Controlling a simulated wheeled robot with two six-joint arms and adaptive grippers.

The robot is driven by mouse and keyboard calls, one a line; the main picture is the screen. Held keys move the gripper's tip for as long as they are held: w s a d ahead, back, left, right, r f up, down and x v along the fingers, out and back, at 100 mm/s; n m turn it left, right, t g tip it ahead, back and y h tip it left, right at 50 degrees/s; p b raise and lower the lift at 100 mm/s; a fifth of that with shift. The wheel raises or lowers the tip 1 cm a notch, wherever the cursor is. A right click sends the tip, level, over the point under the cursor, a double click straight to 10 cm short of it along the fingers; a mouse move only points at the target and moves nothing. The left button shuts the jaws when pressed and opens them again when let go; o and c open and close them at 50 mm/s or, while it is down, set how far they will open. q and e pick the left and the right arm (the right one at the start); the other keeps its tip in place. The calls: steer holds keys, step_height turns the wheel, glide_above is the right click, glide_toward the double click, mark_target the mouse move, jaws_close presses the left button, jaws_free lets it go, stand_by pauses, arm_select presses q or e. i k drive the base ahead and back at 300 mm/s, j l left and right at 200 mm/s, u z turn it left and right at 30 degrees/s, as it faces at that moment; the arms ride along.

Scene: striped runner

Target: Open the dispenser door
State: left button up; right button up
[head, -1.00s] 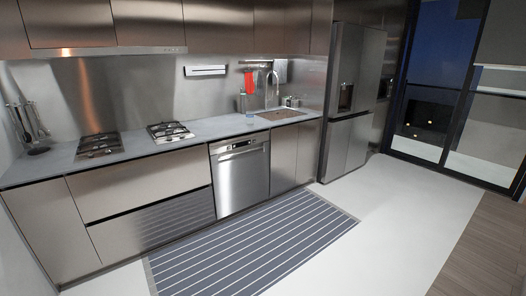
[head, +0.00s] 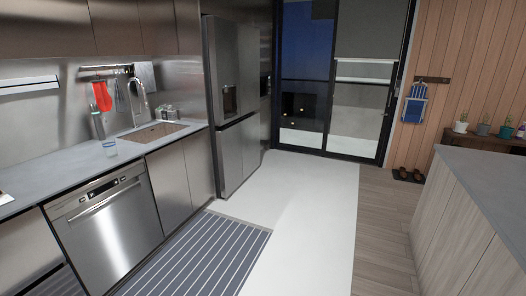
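A tall steel fridge (head: 238,110) stands past the end of the counter, with its doors shut. A dark dispenser recess (head: 230,100) shows in its upper left door. It is too small to tell whether it has a door of its own or how that stands. Neither of my grippers is in view.
A shut dishwasher (head: 105,228) and a counter (head: 60,185) with a sink (head: 160,131) line the left. A striped runner (head: 200,255) lies before them. An island (head: 470,215) stands at the right. White floor (head: 300,200) between is clear.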

mark_target(222, 41)
steer(key=i+l+z, duration=0.3)
steer(key=i, duration=0.6)
steer(key=i+z, duration=0.3)
steer(key=i, duration=0.6)
